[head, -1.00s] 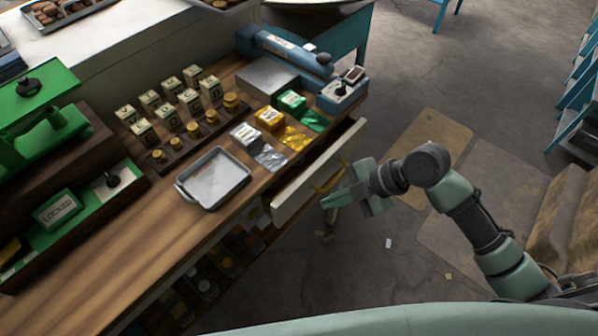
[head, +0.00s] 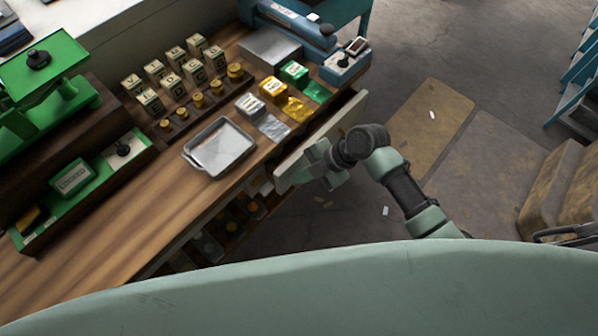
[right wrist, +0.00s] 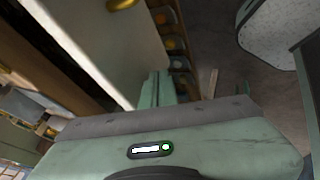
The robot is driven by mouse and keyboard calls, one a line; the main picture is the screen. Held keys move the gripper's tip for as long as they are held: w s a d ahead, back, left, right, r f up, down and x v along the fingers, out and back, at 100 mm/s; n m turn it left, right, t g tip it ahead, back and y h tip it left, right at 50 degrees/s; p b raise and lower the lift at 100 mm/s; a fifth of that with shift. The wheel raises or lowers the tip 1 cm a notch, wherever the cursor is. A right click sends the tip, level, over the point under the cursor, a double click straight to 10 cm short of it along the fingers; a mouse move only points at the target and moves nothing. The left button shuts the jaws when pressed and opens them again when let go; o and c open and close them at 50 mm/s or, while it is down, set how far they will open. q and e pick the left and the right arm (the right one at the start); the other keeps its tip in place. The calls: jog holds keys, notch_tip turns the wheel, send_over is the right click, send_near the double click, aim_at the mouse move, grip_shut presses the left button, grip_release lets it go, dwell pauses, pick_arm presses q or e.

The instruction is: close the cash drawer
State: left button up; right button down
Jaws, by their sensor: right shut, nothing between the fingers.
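The cash drawer (head: 296,167) stands partly open under the right end of the wooden counter, its pale front slanting away from the counter edge. It also shows in the right wrist view as a large pale panel (right wrist: 105,38), with a dark gap between it and the counter. A brass handle (right wrist: 122,4) is partly in view on the panel. My right gripper (head: 318,160) is shut and empty, at the outer face of the drawer front near its closer end. Its fingers (right wrist: 156,88) are close to the panel; I cannot tell if they touch. My left gripper is out of view.
The wooden counter (head: 150,225) bears a metal tray (head: 220,148), lettered blocks, colored packets and a green scale (head: 45,75). Shelves with bins (head: 215,245) lie below the drawer. Open floor (head: 440,120) is on the right, with a brown box (head: 560,190).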

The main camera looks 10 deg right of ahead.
aim_at(287, 167)
jog(key=shift+w+a, duration=0.15)
jog(key=shift+w, duration=0.1)
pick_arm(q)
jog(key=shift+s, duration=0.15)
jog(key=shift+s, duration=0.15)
